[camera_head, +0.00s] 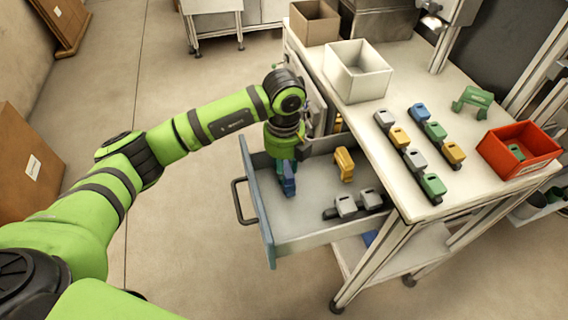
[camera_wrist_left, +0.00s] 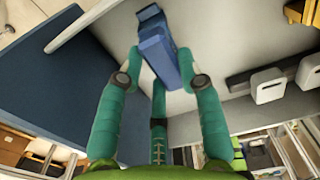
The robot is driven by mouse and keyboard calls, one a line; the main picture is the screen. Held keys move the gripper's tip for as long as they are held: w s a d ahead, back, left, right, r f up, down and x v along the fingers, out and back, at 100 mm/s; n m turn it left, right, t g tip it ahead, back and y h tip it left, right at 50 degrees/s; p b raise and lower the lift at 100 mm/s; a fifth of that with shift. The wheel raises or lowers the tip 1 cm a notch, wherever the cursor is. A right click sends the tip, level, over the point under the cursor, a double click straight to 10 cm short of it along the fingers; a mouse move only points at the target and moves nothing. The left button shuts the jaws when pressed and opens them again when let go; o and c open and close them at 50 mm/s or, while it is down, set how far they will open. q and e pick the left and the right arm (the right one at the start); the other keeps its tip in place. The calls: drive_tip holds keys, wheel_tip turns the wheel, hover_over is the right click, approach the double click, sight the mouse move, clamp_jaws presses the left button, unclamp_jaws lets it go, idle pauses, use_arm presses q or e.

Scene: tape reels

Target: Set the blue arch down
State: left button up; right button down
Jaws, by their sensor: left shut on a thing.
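The blue arch (camera_head: 289,179) is held low inside the open drawer (camera_head: 297,215), near its left front side. My left gripper (camera_head: 284,162) points down into the drawer and is shut on the blue arch. The left wrist view shows the arch (camera_wrist_left: 157,50) between the green fingertips of my left gripper (camera_wrist_left: 161,66). I cannot tell whether the arch touches the drawer floor. My right gripper is in neither view.
In the drawer are a yellow arch (camera_head: 344,165) and grey pieces (camera_head: 347,206) on a dark base. The bench top (camera_head: 392,185) carries several coloured pieces, a green arch (camera_head: 472,101), a white bin (camera_head: 357,72) and a red bin (camera_head: 520,150). Bare drawer floor lies between arches.

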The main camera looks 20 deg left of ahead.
use_arm(q)
drive_tip(key=shift+f, duration=0.1)
drive_tip(key=o, duration=1.2)
wheel_tip(320, 180, up, 12)
drive_tip(key=shift+r+b, duration=0.15)
drive_tip(key=shift+b, duration=0.7)
